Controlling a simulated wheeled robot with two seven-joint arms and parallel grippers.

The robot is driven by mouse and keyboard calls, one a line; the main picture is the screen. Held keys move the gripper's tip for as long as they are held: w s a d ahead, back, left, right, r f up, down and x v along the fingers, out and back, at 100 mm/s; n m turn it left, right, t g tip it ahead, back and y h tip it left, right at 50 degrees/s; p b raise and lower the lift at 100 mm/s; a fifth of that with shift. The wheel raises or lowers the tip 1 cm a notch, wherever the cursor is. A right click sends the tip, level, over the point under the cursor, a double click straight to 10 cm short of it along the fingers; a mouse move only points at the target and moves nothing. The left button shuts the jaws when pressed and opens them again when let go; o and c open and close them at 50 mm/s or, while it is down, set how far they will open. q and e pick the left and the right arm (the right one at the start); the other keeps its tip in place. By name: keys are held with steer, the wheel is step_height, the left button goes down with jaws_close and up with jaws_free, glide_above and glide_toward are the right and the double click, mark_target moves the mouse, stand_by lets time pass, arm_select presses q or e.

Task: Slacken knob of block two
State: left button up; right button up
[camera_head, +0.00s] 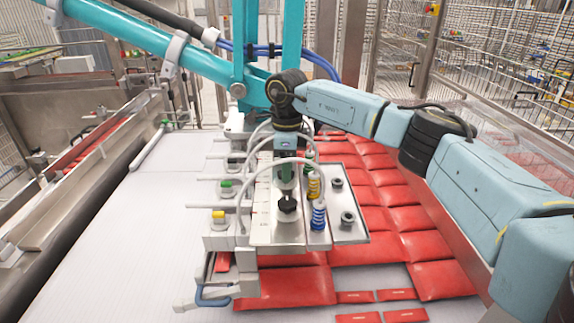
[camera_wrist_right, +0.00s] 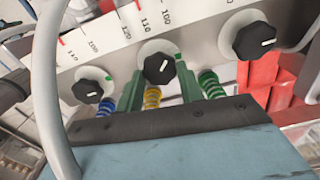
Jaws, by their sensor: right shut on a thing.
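The vacuum picker head (camera_head: 262,220) has a row of black knobs beside coloured springs. The near knob (camera_head: 288,205) is by the blue spring (camera_head: 318,217); it also shows at the left in the wrist view (camera_wrist_right: 88,91). The middle knob (camera_wrist_right: 158,68), by the yellow spring (camera_wrist_right: 152,97), sits between the green fingers of my right gripper (camera_wrist_right: 157,72). The gripper is shut on it. Its white mark slants up to the right. The third knob (camera_wrist_right: 253,40), by the green spring (camera_wrist_right: 210,84), is free. In the head view my right gripper (camera_head: 286,182) hides the middle knob.
A curved pale hose (camera_head: 243,195) arches close by the gripper and crosses the left of the wrist view (camera_wrist_right: 47,90). Red packets (camera_head: 385,190) lie right of and below the picker on a white belt (camera_head: 110,240). A teal frame (camera_head: 190,55) stands behind.

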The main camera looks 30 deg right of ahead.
steer(key=n, duration=0.3)
steer(key=shift+w+n, duration=0.1)
steer(key=shift+n, duration=0.2)
steer(key=n, duration=0.3)
steer(key=shift+n, duration=0.3)
steer(key=n, duration=0.3)
steer(key=shift+n, duration=0.4)
steer(key=shift+w+n, duration=0.1)
steer(key=shift+n, duration=1.7)
steer(key=o, duration=1)
step_height(320, 180, up, 14)
steer(key=b, duration=0.1)
steer(key=shift+f, duration=0.25)
